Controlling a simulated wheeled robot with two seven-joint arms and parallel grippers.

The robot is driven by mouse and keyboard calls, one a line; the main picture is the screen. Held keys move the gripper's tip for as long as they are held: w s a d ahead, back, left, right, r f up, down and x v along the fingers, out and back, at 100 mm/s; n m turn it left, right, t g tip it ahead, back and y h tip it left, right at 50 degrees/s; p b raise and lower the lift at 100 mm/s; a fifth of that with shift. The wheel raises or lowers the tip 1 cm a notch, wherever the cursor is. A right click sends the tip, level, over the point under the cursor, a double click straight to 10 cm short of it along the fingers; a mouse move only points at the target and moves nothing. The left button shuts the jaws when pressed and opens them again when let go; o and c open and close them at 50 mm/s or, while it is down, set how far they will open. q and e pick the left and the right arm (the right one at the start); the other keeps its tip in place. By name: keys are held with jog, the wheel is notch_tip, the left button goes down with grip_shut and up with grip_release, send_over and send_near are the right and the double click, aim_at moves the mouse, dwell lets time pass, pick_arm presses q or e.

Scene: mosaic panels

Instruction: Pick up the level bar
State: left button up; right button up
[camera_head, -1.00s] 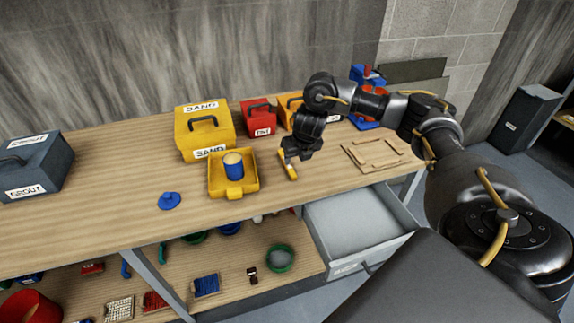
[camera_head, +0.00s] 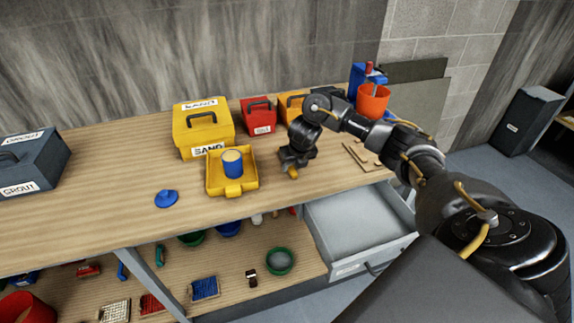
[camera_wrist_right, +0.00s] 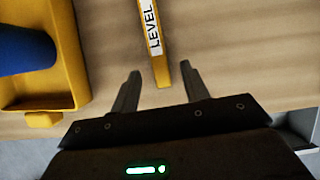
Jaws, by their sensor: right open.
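The level bar (camera_wrist_right: 162,72) is a yellow bar with a white LEVEL label. It lies on the wooden workbench, and its near end points down between my right fingers in the right wrist view. In the head view only a small yellow end of the bar (camera_head: 293,173) shows below my right gripper (camera_head: 291,164); the rest is hidden. My right gripper (camera_wrist_right: 161,70) is open, with one finger on each side of the bar and clear gaps to it. My left gripper is in neither view.
A yellow tray (camera_head: 247,183) holding a blue cup (camera_head: 232,163) stands just left of the bar. A yellow SAND box (camera_head: 203,138), a red box (camera_head: 258,117) and an orange bucket (camera_head: 373,101) stand behind. An open drawer (camera_head: 360,222) juts out below the bench front.

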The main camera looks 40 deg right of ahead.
jog(key=shift+w+f, duration=0.3)
jog(key=shift+f, duration=0.35)
jog(key=shift+w+d+f, duration=0.15)
jog(key=shift+w+f, duration=0.1)
jog(key=shift+f, duration=0.15)
jog(key=shift+s, duration=0.1)
grip_shut()
jog(key=shift+r, duration=0.1)
